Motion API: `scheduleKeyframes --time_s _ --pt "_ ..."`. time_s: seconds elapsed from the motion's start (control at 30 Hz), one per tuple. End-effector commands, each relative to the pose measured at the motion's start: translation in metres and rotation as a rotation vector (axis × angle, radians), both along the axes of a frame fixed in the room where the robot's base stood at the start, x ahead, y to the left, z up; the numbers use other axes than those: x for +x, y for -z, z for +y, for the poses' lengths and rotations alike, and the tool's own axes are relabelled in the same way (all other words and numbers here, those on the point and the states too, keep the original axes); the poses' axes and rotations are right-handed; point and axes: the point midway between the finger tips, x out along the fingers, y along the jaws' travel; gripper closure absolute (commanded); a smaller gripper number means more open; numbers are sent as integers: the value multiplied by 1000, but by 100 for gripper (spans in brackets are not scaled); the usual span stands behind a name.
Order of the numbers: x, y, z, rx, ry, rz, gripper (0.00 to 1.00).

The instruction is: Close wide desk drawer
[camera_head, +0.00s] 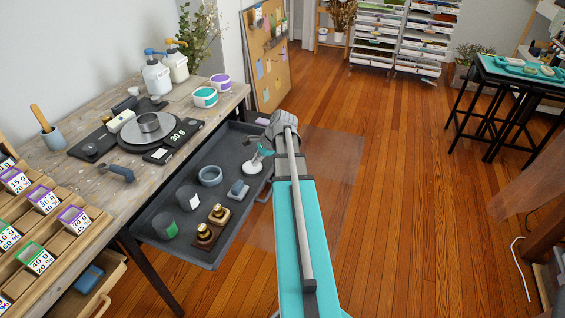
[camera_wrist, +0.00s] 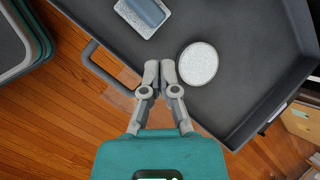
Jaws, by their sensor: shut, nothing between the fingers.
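The wide desk drawer (camera_head: 236,145) is a dark grey tray pulled out from under the wooden desk. In the wrist view its dark floor (camera_wrist: 240,35) and front edge fill the upper part. A curved dark handle (camera_wrist: 92,62) shows on its front edge, left of my fingers. My gripper (camera_wrist: 160,66) is shut and empty. Its fingertips overlap the front edge of the drawer in the picture; I cannot tell whether they touch it.
The desk (camera_head: 95,180) carries a scale (camera_head: 150,130) and pump bottles. A smaller wooden drawer (camera_head: 105,285) stands open at lower left.

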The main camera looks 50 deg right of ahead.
Motion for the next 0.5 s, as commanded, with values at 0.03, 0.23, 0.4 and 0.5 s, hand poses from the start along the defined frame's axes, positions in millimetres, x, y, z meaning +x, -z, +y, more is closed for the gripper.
scheduleKeyframes --time_s 0.03,0.23,0.4,0.5 --pt "-4 6 -20 28 66 -1 100" --pt "-25 13 -82 150 311 -6 100" --pt "-49 18 -133 256 508 -14 100" --pt "-63 19 -157 313 606 -20 100"
